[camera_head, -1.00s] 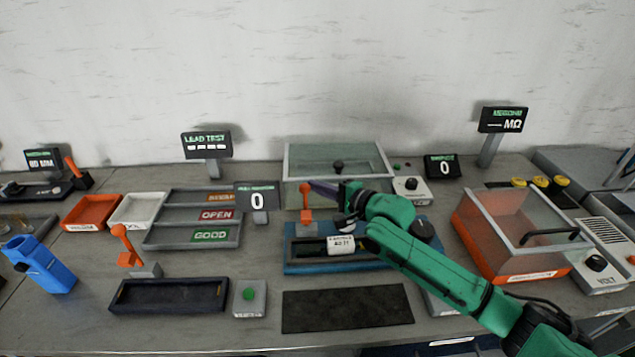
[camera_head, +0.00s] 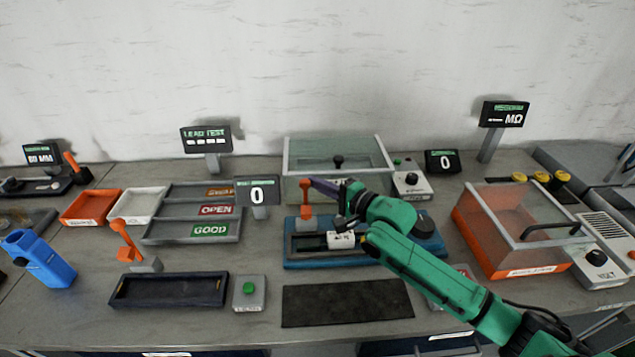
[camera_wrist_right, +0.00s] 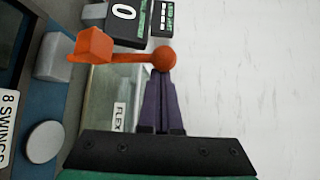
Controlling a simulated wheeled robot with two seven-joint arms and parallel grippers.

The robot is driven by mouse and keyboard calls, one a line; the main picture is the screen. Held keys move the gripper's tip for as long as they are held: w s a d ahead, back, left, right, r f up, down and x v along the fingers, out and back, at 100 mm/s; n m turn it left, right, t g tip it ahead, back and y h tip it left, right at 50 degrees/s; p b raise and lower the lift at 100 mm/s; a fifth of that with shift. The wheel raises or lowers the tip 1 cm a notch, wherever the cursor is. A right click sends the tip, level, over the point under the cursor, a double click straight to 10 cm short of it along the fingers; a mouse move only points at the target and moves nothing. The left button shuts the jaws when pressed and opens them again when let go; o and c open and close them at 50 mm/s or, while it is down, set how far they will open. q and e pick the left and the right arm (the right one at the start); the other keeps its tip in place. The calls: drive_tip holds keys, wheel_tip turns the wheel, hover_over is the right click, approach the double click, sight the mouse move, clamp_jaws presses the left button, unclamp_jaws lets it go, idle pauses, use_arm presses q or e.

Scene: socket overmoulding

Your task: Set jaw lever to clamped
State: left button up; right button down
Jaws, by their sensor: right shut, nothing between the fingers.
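The jaw lever (camera_head: 306,200), orange with a round ball on top, stands close to upright at the left end of the blue fixture (camera_head: 330,265). It also shows in the right wrist view, with its orange ball (camera_wrist_right: 165,59) just ahead of my fingertips. My right gripper (camera_head: 316,184) has purple fingers, closed together and empty. The fingertips (camera_wrist_right: 163,76) are at the ball, touching it or very nearly; I cannot tell which. My right forearm and wrist hide part of the fixture's right side. My left gripper is not in view.
Another orange lever (camera_head: 125,243) stands at the left by a dark tray (camera_head: 168,304). A glass-fronted box (camera_head: 338,160) is behind the fixture, and a counter display (camera_head: 257,197) is left of it. A black mat (camera_head: 347,316) lies clear in front.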

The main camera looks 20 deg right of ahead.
drive_tip(key=s+a+f+n+t+y+b, duration=0.2)
drive_tip(key=s+f+n+t+y+b, duration=0.2)
drive_tip(key=s+b, duration=0.5)
drive_tip(key=shift+s+a+f+n, duration=0.4)
drive_tip(key=shift+s+f+n, duration=0.5)
drive_tip(key=shift+f+n, duration=0.45)
wheel_tip(320, 180, up, 20)
drive_tip(key=p, duration=0.2)
